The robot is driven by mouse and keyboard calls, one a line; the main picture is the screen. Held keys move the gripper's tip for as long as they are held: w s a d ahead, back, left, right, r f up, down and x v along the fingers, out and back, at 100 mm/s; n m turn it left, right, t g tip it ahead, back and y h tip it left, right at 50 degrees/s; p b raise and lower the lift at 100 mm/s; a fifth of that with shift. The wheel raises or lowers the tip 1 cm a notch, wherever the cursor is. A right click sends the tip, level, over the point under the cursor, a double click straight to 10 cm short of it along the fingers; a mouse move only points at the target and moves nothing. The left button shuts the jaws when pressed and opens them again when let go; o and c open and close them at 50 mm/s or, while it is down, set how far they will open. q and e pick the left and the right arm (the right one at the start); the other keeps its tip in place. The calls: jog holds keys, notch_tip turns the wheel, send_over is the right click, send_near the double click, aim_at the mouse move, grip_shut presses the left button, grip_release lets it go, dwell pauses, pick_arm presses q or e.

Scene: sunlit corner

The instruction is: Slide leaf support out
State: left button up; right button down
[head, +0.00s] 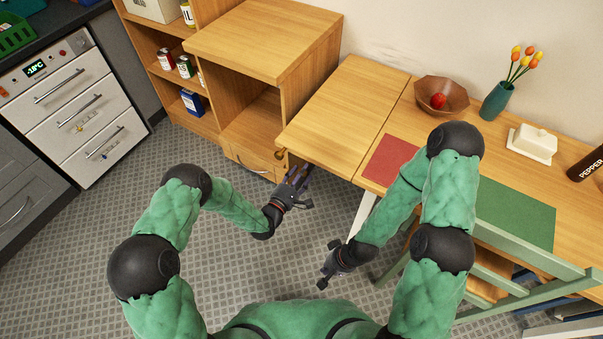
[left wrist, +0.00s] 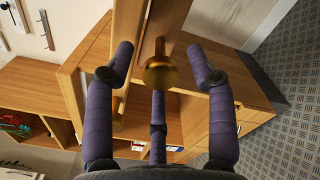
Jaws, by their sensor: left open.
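The leaf support shows in the left wrist view as a narrow wooden bar (left wrist: 157,28) with a round brass knob (left wrist: 160,73) at its near end. In the head view the brass knob (head: 280,155) sits at the front corner under the wooden table leaf (head: 345,108). My left gripper (head: 299,180) is open just in front of the knob. In the left wrist view its dark fingers (left wrist: 160,75) spread around the knob, with gaps at both sides. My right gripper (head: 325,266) hangs low over the floor, away from the table, with its fingers apart and nothing between them.
A wooden cabinet (head: 262,40) with a drawer stands left of the leaf. The table holds a bowl (head: 452,92), a vase (head: 496,101), a butter dish (head: 533,143), and red and green mats. A green chair (head: 520,255) stands at the right. Grey floor at left is clear.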

pick_arm(q)
jog(key=v, duration=1.1)
jog(key=shift+s+a, duration=0.25)
